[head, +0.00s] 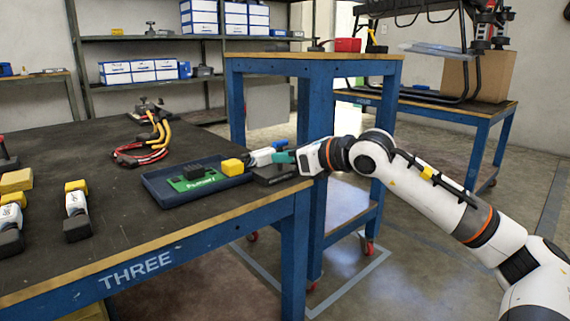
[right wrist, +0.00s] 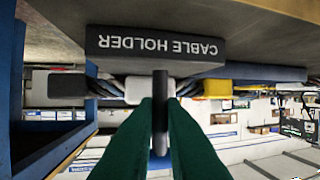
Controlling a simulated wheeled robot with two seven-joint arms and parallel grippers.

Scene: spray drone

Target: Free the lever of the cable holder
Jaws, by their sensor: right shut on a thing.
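The black cable holder (head: 276,175) sits at the right front corner of the workbench. It shows upside down in the right wrist view (right wrist: 150,46), its name in white letters. A dark upright lever (right wrist: 160,84) stands at its middle. My right gripper (head: 285,157) reaches in from the right, and its green fingers (right wrist: 160,104) are shut on the lever, one on each side. A white cable connector (head: 261,157) with a yellow end (head: 233,167) lies at the holder. Grey cables flank the lever in the wrist view. My left gripper is not in view.
A blue tray (head: 158,190) with a green circuit board (head: 198,180) lies left of the holder. Battery-like white and yellow blocks (head: 76,205) stand further left. A blue-framed table (head: 318,68) stands close behind the holder.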

